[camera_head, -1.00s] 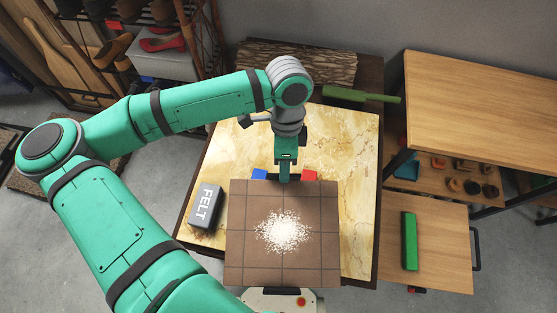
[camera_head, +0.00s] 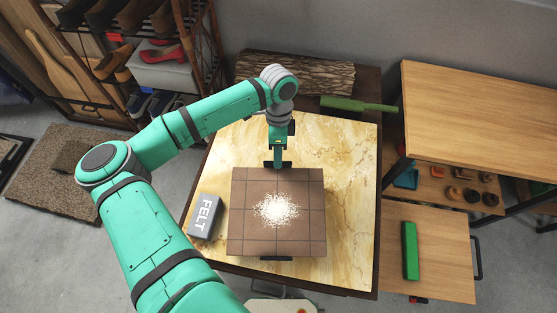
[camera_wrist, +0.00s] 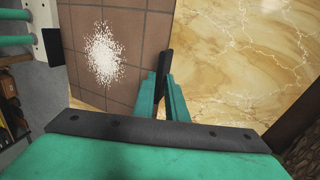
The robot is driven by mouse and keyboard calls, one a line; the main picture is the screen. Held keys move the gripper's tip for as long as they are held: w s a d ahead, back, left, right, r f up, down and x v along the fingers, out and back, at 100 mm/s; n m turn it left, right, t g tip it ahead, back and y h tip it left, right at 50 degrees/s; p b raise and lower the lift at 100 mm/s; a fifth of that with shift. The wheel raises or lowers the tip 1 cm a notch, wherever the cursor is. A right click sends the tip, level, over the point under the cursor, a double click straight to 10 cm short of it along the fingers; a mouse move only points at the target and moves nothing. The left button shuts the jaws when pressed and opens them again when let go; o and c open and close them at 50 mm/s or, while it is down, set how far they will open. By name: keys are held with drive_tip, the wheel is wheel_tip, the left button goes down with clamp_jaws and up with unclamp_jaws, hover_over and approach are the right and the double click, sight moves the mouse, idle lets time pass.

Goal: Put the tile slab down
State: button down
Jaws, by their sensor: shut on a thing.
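The brown tile slab (camera_head: 245,235) lies level over the marble-topped table, with a heap of white grains (camera_head: 276,210) on its middle. What lies under the slab is hidden.
A grey block marked FELT (camera_head: 205,215) stands close to the slab's left side. The marble tabletop (camera_head: 350,190) is clear to the right. A log (camera_head: 295,72) and a long green object (camera_head: 358,104) lie at the back. A wooden bench (camera_head: 480,110) stands at the right.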

drive_tip(key=shift+w+x, duration=0.15)
drive_tip(key=shift+x, duration=0.55)
drive_tip(key=shift+w+x, duration=0.2)
drive_tip(key=shift+x, duration=0.45)
drive_tip(key=c, duration=1.8)
unclamp_jaws()
drive_tip(key=shift+f, duration=0.1)
drive_tip(key=v, duration=1.2)
drive_tip(key=shift+d, duration=0.15)
